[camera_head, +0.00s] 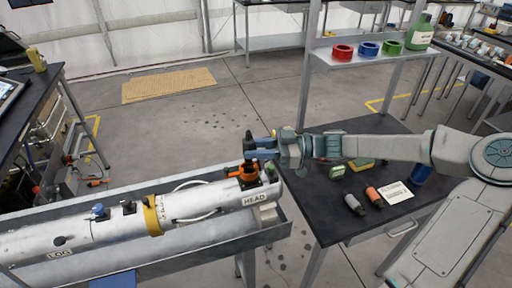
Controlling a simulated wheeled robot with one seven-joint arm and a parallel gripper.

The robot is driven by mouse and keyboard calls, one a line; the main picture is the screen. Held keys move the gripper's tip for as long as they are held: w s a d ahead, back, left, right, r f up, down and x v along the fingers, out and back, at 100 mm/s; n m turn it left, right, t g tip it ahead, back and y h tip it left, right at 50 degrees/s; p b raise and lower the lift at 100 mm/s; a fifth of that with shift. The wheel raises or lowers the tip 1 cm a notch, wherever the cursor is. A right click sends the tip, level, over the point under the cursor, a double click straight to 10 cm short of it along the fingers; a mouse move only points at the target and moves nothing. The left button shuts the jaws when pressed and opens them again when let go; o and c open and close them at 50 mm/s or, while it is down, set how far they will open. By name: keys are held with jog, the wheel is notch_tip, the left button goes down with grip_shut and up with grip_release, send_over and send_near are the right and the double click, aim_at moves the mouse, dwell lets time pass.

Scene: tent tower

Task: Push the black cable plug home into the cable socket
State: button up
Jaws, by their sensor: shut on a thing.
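My gripper (258,148) is above the HEAD end of a long metal cylinder (110,230), at the right end of its trough. The gripper is shut on a small dark piece, which I take to be the black cable plug (249,163); the fingers hide most of it. Just below is an orange ring-like part (238,172) on top of the cylinder, around a dark centre. The cable socket cannot be made out clearly there. Whether the plug touches the socket or sits in it cannot be told.
The metal trough (262,238) holds the cylinder, which has a yellow band (152,215) and a pale cable loop. A shelf (365,57) with coloured rolls stands behind.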

aim_at(256, 168)
jog(key=shift+f+b, duration=0.55)
jog(key=shift+f, duration=0.45)
jog(key=shift+b, duration=0.5)
dwell(1.0)
jog(key=shift+f+b, duration=1.2)
jog(key=shift+f, duration=0.15)
jog(key=o, duration=1.1)
jog(key=d+b, duration=0.2)
jog(key=d, duration=1.2)
jog(key=shift+w, duration=0.15)
jog(key=shift+a, duration=0.1)
